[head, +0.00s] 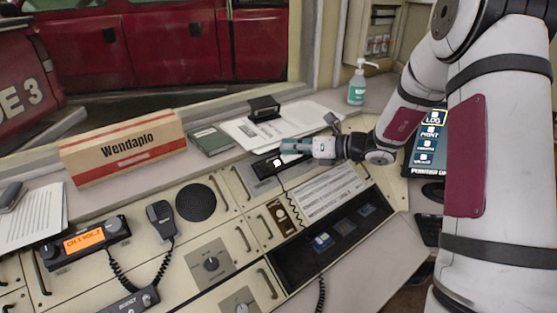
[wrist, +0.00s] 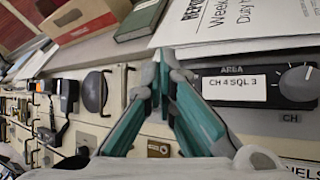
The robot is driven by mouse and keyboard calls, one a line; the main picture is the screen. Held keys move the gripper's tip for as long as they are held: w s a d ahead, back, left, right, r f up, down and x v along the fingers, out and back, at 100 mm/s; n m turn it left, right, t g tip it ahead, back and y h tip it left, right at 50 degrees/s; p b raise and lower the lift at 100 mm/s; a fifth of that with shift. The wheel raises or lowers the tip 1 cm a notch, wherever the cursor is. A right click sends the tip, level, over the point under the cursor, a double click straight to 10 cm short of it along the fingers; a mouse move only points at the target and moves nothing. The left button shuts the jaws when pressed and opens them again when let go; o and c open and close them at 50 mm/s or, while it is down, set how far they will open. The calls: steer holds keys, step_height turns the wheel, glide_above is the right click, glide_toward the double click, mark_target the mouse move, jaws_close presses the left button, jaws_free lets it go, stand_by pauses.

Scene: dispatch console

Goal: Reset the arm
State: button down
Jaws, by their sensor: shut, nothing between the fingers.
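My gripper (head: 296,146) is out over the back of the dispatch console (head: 225,255), at the end of my arm reaching in from the right. Its teal fingers are shut with nothing between them; they also show in the middle of the wrist view (wrist: 164,62). In the head view the fingertips are over a black radio unit (head: 267,164). In the wrist view this unit (wrist: 262,88) is at the right, with a label "CH 4 SQL 3" and a knob. I cannot tell whether the fingers touch it.
Papers (head: 275,128), a green book (head: 211,140) and a "Wendaplo" box (head: 125,145) lie along the back ledge. A sanitizer bottle (head: 357,84) stands behind my arm. A radio (head: 85,243) with a corded microphone (head: 161,218) is at left. A screen (head: 430,140) is at right.

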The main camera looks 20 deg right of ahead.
steer(key=shift+s+d+r+p, duration=0.2)
steer(key=shift+s+r+p, duration=0.3)
steer(key=shift+r, duration=0.3)
steer(key=s+a+r+n+g+h, duration=0.1)
steer(key=s+a+r+n+g, duration=0.35)
steer(key=s+n, duration=0.45)
steer(key=s+a+r+n+g+h, duration=0.1)
steer(key=s+a+r+n+g, duration=0.25)
steer(key=s+a+n, duration=0.55)
steer(key=s+d+r+n+t+h, duration=0.1)
steer(key=s+d+n+h, duration=0.3)
steer(key=s, duration=0.6)
steer(key=s+d+r+n+t+h, duration=0.1)
steer(key=s+d+n+h, duration=0.4)
steer(key=s+d+n, duration=0.3)
steer(key=shift+s+d+r+n, duration=0.2)
steer(key=shift+s+d+n, duration=0.1)
steer(key=shift+s+n, duration=0.55)
